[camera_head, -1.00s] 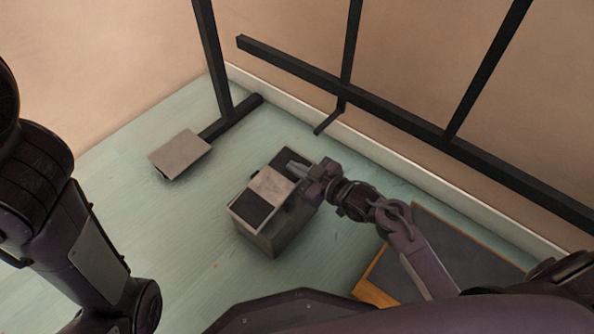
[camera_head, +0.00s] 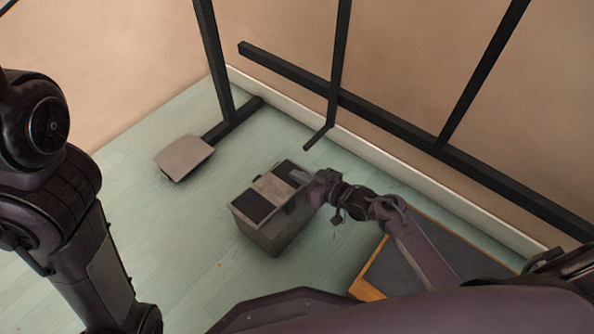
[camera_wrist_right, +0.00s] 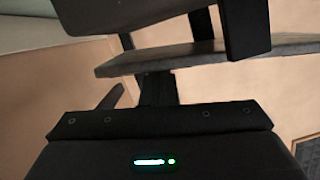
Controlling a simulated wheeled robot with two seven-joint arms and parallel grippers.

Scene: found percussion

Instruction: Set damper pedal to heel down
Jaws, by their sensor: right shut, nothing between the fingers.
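I take the damper pedal (camera_head: 272,186) to be the rocking top plate, with two dark pads and a pale middle band, on a grey box (camera_head: 278,235) in the middle of the floor. In the head view my right gripper (camera_head: 300,176) is at the pedal's far right end, over the far dark pad, with its fingers shut and empty. Whether the fingertips touch the pad cannot be told. A grey plate edge crosses the right wrist view (camera_wrist_right: 220,48); which part it is is unclear. My left arm is at the left, with its gripper out of view.
A pale square plate (camera_head: 184,157) stands left of the box, by a dark frame (camera_head: 216,65). A wood-edged dark panel (camera_head: 400,262) lies at right.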

